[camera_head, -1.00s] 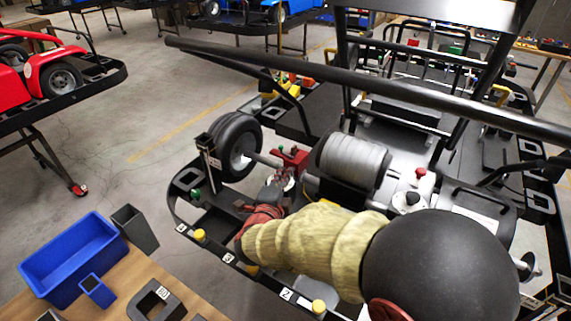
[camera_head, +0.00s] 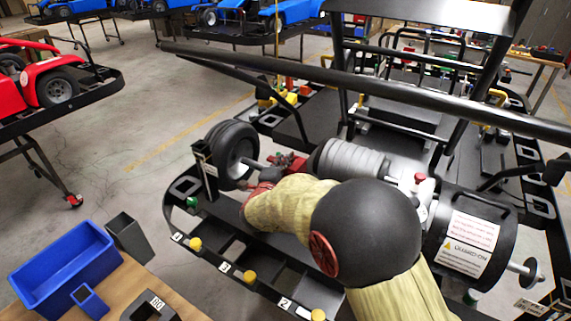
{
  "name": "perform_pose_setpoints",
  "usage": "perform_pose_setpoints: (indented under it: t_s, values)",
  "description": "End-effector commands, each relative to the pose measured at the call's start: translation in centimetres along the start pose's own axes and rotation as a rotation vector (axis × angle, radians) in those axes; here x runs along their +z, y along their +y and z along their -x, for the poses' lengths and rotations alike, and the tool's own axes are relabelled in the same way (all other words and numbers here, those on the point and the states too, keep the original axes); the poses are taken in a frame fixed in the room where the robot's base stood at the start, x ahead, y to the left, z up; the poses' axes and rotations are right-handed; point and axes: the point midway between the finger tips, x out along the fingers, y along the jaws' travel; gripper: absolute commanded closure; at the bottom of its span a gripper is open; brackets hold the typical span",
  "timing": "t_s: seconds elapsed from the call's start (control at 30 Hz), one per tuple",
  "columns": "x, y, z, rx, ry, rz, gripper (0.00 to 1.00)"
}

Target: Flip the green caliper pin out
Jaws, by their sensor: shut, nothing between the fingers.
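The red caliper (camera_head: 291,163) sits beside the axle, between the rear wheel (camera_head: 232,152) and the grey ribbed cylinder. I cannot make out its green pin; my gripper and forearm cover part of that area. My gripper (camera_head: 271,172) is at the near left side of the caliper, mostly hidden behind my own yellow-sleeved arm. Its fingers look shut and empty. I cannot tell whether they touch the caliper.
A black roll bar (camera_head: 360,88) crosses above the kart. The grey ribbed cylinder (camera_head: 350,160) is close right of the caliper. A green knob (camera_head: 192,202) and several yellow knobs line the stand's edge. A blue bin (camera_head: 65,262) stands on the wooden table at lower left.

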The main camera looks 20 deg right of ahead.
Motion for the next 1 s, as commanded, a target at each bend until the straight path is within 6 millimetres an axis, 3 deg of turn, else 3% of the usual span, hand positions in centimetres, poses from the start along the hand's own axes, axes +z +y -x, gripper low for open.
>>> perform_pose_setpoints:
  t_s: [0.37,0.7,1.0]
  values:
    - [0.3,-0.1,-0.1,-0.001,0.000,-0.001,1.00]
    - [3.5,-0.6,-1.1,0.000,-0.001,0.000,1.00]
    - [3.4,-0.7,-1.1,0.000,0.000,-0.001,1.00]
